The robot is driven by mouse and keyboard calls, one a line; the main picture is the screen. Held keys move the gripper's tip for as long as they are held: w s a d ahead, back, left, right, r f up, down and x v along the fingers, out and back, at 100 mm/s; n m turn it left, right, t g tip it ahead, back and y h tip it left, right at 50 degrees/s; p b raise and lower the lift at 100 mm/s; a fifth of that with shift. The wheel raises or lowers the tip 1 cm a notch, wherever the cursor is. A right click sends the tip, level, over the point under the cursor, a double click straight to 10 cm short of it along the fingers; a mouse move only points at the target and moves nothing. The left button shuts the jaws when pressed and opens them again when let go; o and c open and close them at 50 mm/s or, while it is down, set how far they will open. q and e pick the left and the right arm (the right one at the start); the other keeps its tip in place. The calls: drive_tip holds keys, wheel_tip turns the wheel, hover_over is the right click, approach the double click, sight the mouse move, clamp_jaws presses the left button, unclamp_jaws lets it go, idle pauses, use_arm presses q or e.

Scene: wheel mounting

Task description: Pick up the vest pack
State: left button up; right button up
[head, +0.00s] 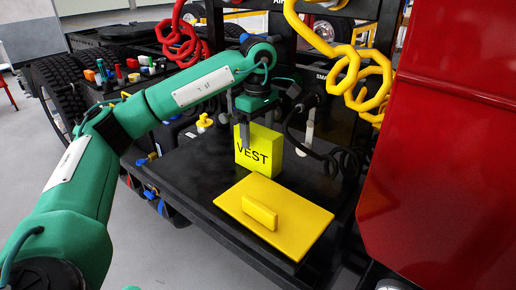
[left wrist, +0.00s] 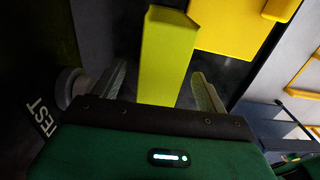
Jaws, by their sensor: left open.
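The vest pack (head: 259,150) is a yellow-green box marked "VEST". It stands upright on the black deck (head: 190,160) in the head view. My left gripper (head: 243,128) reaches down over it from above. In the left wrist view the vest pack (left wrist: 165,55) lies between the two spread fingers of my left gripper (left wrist: 160,95), with a gap visible on each side. The gripper is open. Part of the pack's near end is hidden behind the gripper body in the left wrist view. My right gripper is not in view.
A yellow plate with a raised handle (head: 300,215) lies on the deck just in front of the pack. A red panel (head: 450,150) rises at the right. Dark cables (head: 340,160) run right of the pack.

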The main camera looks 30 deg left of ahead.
use_arm(q)
wheel_tip(320, 180, down, 2)
drive_tip(key=shift+a+f, duration=0.1)
drive_tip(key=shift+f, duration=0.45)
drive_tip(key=c, duration=1.2)
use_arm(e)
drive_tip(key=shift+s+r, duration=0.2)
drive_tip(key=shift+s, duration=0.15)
use_arm(q)
drive_tip(key=shift+r, duration=0.15)
